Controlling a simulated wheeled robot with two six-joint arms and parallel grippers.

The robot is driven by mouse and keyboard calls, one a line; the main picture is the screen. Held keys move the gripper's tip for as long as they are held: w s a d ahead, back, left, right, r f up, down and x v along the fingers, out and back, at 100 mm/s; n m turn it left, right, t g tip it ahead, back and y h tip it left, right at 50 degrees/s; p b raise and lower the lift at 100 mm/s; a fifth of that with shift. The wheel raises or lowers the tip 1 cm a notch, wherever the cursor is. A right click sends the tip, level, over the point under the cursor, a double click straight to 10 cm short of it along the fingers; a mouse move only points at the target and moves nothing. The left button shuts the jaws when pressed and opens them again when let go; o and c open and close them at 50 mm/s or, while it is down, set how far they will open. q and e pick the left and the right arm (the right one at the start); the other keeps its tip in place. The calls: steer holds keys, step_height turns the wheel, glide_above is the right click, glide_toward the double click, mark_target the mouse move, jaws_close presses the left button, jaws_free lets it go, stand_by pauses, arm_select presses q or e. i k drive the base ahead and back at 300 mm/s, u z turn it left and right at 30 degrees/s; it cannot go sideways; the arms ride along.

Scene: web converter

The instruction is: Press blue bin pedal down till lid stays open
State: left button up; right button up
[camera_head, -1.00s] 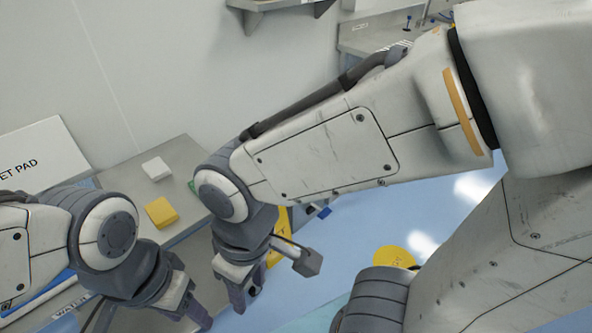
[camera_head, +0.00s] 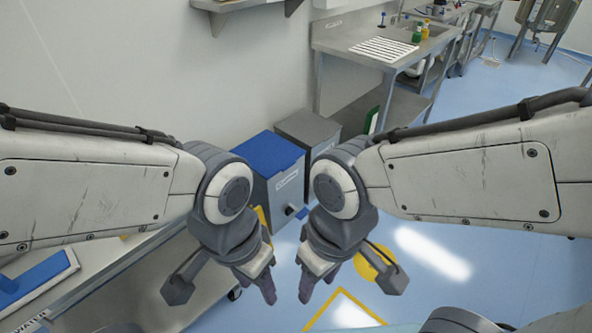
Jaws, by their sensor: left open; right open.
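The blue-lidded bin (camera_head: 272,158) stands on the floor ahead, between my two arms, with its lid shut. Its body is grey with a white label on the front. A dark part and a small blue piece (camera_head: 302,213) show low at its front; the blue piece looks like the pedal, partly hidden by my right gripper. My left gripper (camera_head: 255,284) is open and empty, in front of the bin and to its left. My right gripper (camera_head: 318,284) is open and empty, in front of the bin and to its right. Neither appears to touch the bin.
A grey bin (camera_head: 308,128) stands right behind the blue one. A steel table (camera_head: 135,262) is at the left, with a blue-and-white item (camera_head: 40,278) on it. A steel sink bench (camera_head: 345,42) is at the back. Blue floor lies open at the right.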

mark_target(301, 213)
steer(key=u, duration=0.4)
steer(key=i, duration=1)
steer(key=z, duration=0.2)
